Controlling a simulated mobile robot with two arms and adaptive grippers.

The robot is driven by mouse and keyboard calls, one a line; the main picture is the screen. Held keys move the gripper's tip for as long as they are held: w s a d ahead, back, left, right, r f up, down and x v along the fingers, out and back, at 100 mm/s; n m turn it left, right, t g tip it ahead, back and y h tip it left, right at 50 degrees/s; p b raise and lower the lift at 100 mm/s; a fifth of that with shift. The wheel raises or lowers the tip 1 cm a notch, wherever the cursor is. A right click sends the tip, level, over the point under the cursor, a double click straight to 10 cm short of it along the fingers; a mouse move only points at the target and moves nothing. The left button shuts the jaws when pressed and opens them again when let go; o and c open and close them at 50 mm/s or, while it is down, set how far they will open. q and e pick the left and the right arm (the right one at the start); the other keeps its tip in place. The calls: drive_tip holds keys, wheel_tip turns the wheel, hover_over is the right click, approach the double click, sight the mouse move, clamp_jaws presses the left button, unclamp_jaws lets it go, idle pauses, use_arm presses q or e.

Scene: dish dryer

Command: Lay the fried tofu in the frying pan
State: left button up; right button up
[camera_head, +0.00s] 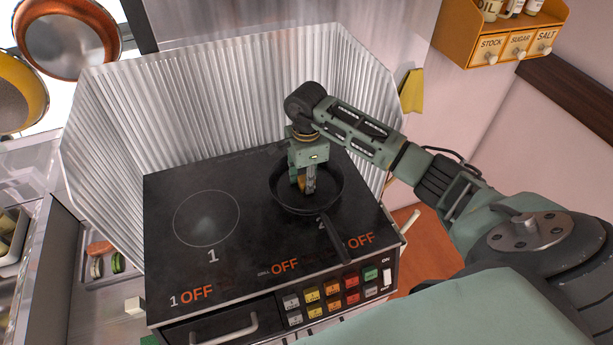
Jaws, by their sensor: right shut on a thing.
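The frying pan (281,196) is small and black and stands on the right rear burner of the black stove. Its handle points toward the front right. My right gripper (306,188) reaches straight down into the pan from above. It is shut on the fried tofu (301,186), a small brownish piece mostly hidden by the fingers. The tofu is low inside the pan; I cannot tell whether it touches the pan's bottom. My left gripper is not in view.
A corrugated metal splash guard (230,90) surrounds the stove's back and sides. The left burner (206,217) is empty. Control buttons (332,289) line the stove's front. A spice shelf (508,35) hangs at upper right, and pans (68,38) hang at upper left.

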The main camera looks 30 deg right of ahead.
drive_tip(key=shift+f, duration=0.1)
drive_tip(key=o, duration=1.1)
drive_tip(key=shift+r, duration=0.25)
wheel_tip(320, 180, up, 12)
drive_tip(key=b, duration=0.2)
drive_tip(key=shift+f, duration=0.1)
